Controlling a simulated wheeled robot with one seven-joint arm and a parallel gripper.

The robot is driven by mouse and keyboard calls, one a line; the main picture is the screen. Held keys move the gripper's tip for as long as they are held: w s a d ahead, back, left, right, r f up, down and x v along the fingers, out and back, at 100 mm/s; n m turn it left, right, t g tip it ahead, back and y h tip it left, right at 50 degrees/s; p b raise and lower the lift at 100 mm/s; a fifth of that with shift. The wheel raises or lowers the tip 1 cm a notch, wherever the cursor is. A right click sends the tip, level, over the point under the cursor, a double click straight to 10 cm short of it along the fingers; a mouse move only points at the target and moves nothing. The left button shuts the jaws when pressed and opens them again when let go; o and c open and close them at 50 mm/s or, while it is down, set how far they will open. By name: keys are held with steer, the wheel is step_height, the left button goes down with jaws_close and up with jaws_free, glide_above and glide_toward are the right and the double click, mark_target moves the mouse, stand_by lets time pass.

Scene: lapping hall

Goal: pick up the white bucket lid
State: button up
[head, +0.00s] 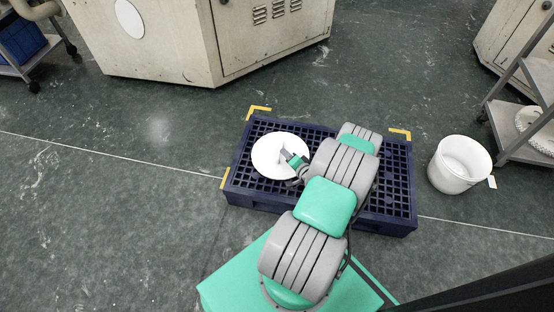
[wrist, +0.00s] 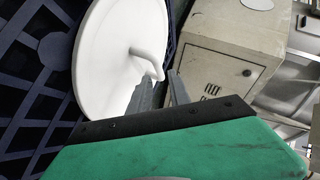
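The white bucket lid (head: 266,155) is a round disc lying on the left part of the dark blue pallet (head: 233,188) in the head view. In the wrist view the lid (wrist: 100,60) fills the upper left, with a curved white handle (wrist: 148,60) standing out from its face. My gripper (head: 287,153) is over the right side of the lid. In the wrist view my gripper (wrist: 160,80) has its two grey fingers apart, with the handle's end at the gap between them. I cannot tell whether a finger touches the handle.
A white bucket (head: 458,165) stands on the floor right of the pallet. Yellow corner marks (head: 259,111) surround the pallet. A beige machine cabinet (head: 200,40) stands behind, and a metal shelf cart (head: 525,120) is at the right. The floor left of the pallet is clear.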

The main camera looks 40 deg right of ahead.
mark_target(281, 146)
steer(key=b+x, duration=0.1)
steer(key=x, duration=0.1)
steer(key=b+x, duration=0.1)
steer(key=x, duration=0.2)
steer(key=d+x, duration=0.1)
steer(key=x, duration=0.1)
steer(key=shift+b, duration=0.4)
steer(key=shift+c, duration=0.3)
jaws_close()
